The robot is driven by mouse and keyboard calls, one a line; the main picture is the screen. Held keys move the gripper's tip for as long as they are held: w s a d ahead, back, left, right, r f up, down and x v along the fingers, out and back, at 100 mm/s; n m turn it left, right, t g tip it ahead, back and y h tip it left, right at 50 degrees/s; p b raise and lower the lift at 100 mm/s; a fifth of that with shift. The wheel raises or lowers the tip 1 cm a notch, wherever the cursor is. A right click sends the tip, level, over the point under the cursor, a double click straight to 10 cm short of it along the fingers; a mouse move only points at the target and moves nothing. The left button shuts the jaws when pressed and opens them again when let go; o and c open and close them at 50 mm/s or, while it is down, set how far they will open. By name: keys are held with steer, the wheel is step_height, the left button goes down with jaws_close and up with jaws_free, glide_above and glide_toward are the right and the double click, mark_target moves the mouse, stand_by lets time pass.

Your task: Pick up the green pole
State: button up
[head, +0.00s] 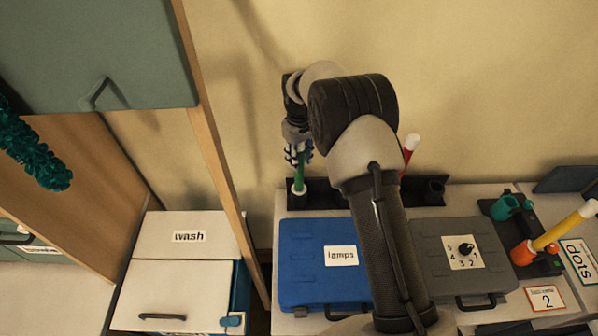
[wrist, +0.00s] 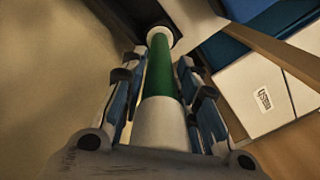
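The green pole (head: 299,178) with white ends stands upright at the left end of a low black rack in the head view. In the wrist view the green pole (wrist: 161,70) runs away from me between the two fingers, its white near end close to my palm. My gripper (head: 298,154) is around the pole's upper part, pointing down. In the wrist view my gripper (wrist: 162,78) has a finger on each side, with thin gaps beside the pole, so it looks open. The top of the pole is hidden by my gripper in the head view.
The black rack (head: 325,194) also holds a red, white-tipped pole (head: 410,152), partly behind my arm. A blue lamps case (head: 305,262) and a grey case (head: 435,257) lie in front. A yellow pole (head: 565,226) leans at right. A wooden post (head: 222,160) stands left.

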jaws_close()
stand_by(0.4)
step_height(320, 180, up, 20)
steer(key=p, duration=0.2)
steer(key=shift+p, duration=0.3)
steer(key=shift+r+p, duration=0.15)
steer(key=shift+p, duration=0.15)
